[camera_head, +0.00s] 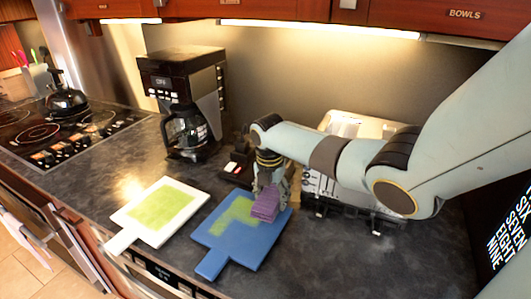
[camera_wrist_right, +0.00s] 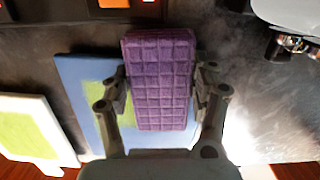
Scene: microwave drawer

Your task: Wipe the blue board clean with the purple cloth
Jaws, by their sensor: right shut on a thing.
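The blue board (camera_head: 248,246) lies on the counter with its handle toward the front edge. A yellow-green smear (camera_head: 234,214) covers part of its upper and left area. My right gripper (camera_head: 271,192) is shut on the purple cloth (camera_head: 265,205) over the right part of the board. In the right wrist view the cloth (camera_wrist_right: 160,80) is a thick folded block between both fingers, with part of the blue board (camera_wrist_right: 75,75) behind it. The cloth hides part of the board, and I cannot tell if it touches the surface. My left gripper is not in view.
A white board (camera_head: 125,216) with a green smear lies left of the blue board. A coffee maker (camera_head: 183,90) stands behind, and a metal toaster-like appliance (camera_head: 350,190) stands behind my right arm. A kettle (camera_head: 66,97) is on the stove.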

